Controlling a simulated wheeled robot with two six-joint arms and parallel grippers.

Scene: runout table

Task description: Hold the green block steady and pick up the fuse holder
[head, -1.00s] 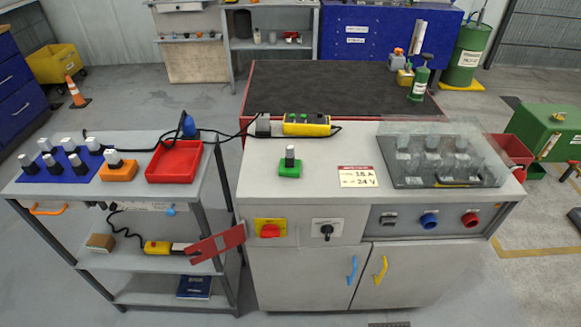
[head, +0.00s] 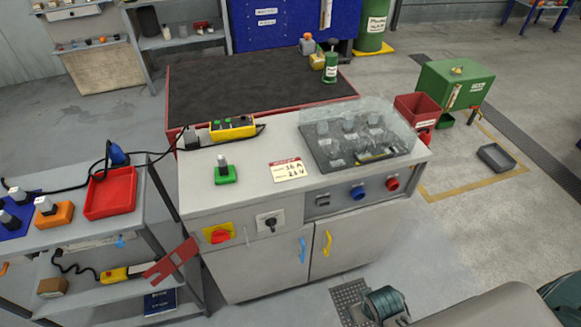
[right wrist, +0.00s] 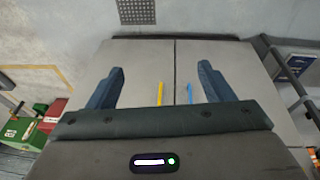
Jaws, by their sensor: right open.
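The green block (head: 226,175) sits on the grey cabinet top, left of the red-and-white label card. The fuse holder (head: 222,161), a small grey piece with a dark lower part, stands upright in it. Part of my right gripper (head: 385,303) shows at the bottom of the head view, in front of the cabinet and well away from the block. In the right wrist view my right gripper (right wrist: 158,75) is open and empty, its two blue fingers wide apart before the cabinet doors. My left gripper is in neither view.
A clear cover (head: 360,138) stands over several holders at the cabinet's right. A yellow control box (head: 232,128) lies at the back edge. A trolley on the left carries a red tray (head: 110,193) and an orange block (head: 52,216). The cabinet top around the green block is clear.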

